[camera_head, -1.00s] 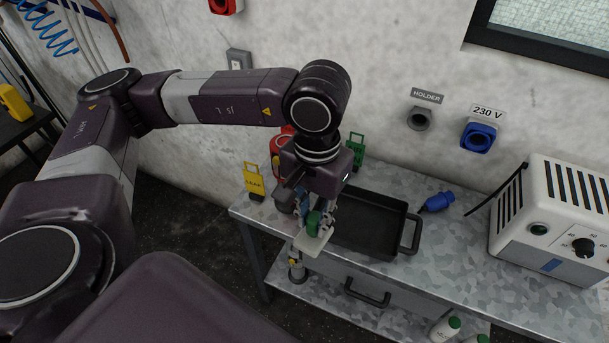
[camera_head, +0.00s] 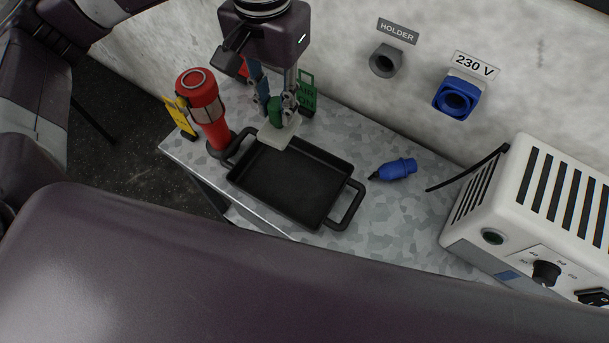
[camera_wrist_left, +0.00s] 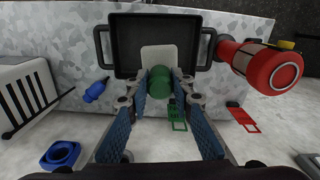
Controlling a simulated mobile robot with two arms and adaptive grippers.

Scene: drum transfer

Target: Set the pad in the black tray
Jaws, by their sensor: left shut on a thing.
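The pad is a light grey plate (camera_head: 280,133) with a green knob (camera_head: 275,109) on top. My left gripper (camera_head: 274,103) is shut on the green knob. The black tray (camera_head: 290,186) is empty otherwise and lies on the metal bench, a handle at each end. In the head view the pad overlaps the tray's back-left rim. In the left wrist view the pad (camera_wrist_left: 158,57) shows against the tray (camera_wrist_left: 128,40), with the knob (camera_wrist_left: 160,83) between the fingers. I cannot tell whether the pad touches the tray. My right gripper is out of view.
A red torch-like tool (camera_head: 204,105) stands close to the tray's left handle, with a yellow tag (camera_head: 180,117) beside it. A green tag (camera_head: 307,92) is behind. A blue plug (camera_head: 397,168) and a white box (camera_head: 545,205) lie right of the tray, with bare bench between.

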